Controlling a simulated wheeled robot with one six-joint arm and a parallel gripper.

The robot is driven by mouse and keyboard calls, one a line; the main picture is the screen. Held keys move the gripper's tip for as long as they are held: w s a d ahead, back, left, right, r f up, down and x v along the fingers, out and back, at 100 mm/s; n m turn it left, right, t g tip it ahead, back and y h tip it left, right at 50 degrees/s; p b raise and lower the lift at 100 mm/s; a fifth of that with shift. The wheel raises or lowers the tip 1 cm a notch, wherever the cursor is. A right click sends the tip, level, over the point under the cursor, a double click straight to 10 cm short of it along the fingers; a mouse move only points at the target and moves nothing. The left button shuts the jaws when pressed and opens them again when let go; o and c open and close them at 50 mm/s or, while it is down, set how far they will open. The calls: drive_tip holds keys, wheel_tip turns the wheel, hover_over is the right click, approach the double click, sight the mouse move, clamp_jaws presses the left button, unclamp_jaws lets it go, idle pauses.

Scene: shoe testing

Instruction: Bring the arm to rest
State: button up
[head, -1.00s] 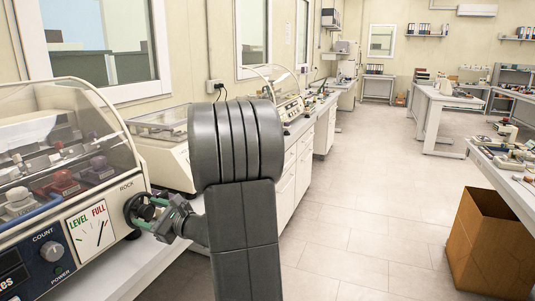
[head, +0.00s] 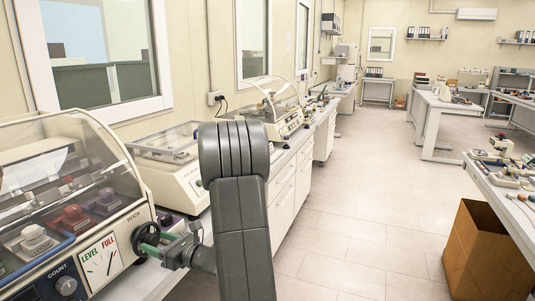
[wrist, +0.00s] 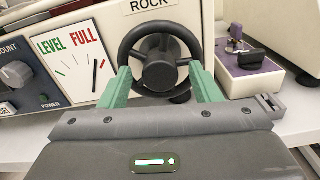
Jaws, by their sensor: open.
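My gripper (head: 163,247) is at the left in the head view, in front of the black handwheel (head: 146,236) on the right end of the rocking machine (head: 62,200). In the wrist view my gripper (wrist: 165,90) has its two green fingers spread apart, one on each side of the lower part of the handwheel (wrist: 160,58). Nothing is clamped between the fingers. I cannot tell whether a finger touches the rim. My dark grey arm stands in the middle of the head view and covers part of the bench behind it.
A level gauge (wrist: 75,65) and a grey knob (wrist: 17,74) are left of the handwheel. A purple control box (wrist: 250,70) stands to the right. A cardboard box (head: 490,250) stands on the floor at the right. The aisle floor is clear.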

drive_tip(key=b+v, duration=0.1)
drive_tip(key=v, duration=0.8)
drive_tip(key=shift+d, duration=0.4)
drive_tip(key=shift+s, duration=0.2)
